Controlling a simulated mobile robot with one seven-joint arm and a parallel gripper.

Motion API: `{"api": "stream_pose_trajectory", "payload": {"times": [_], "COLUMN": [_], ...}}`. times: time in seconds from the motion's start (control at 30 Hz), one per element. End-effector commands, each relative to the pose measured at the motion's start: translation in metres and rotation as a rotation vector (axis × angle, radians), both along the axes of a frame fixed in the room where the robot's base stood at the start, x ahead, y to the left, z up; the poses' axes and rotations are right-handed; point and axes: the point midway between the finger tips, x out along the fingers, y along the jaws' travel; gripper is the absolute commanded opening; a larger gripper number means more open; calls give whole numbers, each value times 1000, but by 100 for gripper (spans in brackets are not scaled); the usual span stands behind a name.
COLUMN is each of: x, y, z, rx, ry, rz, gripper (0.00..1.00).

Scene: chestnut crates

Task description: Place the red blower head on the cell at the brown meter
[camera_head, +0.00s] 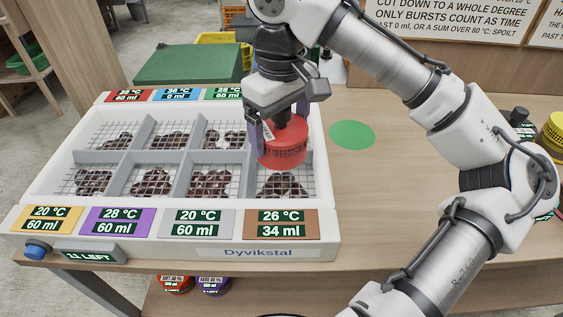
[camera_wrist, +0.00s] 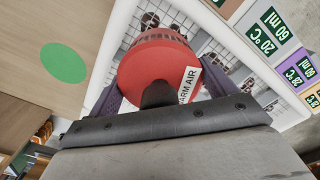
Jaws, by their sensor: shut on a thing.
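My gripper (camera_head: 279,138) is shut on the red blower head (camera_head: 283,150), a round red drum with a dark neck. In the wrist view the red blower head (camera_wrist: 158,68) sits between purple fingers and bears a "WARM AIR" label. It hangs over the right column of the white crate (camera_head: 327,190), near the divider behind the front right cell (camera_head: 283,187). I cannot tell its exact height above the mesh. The brown meter (camera_head: 281,224), reading 26 °C and 34 ml, is on the crate's front right. Part of it shows in the wrist view (camera_wrist: 229,9). The back right cell is mostly hidden.
Other meters, including a grey (camera_head: 198,223), purple (camera_head: 117,221) and yellow one (camera_head: 47,219), line the crate. Mesh covers cells of chestnuts. A green disc (camera_head: 352,135) lies on the table to the right. A "11 LEFT" display (camera_head: 89,254) is at front left.

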Motion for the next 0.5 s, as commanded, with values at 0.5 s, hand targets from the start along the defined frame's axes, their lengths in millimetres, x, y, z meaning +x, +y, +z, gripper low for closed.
{"api": "stream_pose_trajectory", "payload": {"times": [0.5], "x": [0], "y": [-1], "z": [-60], "rx": [-2], "ry": [1], "rz": [-2], "gripper": [43]}}
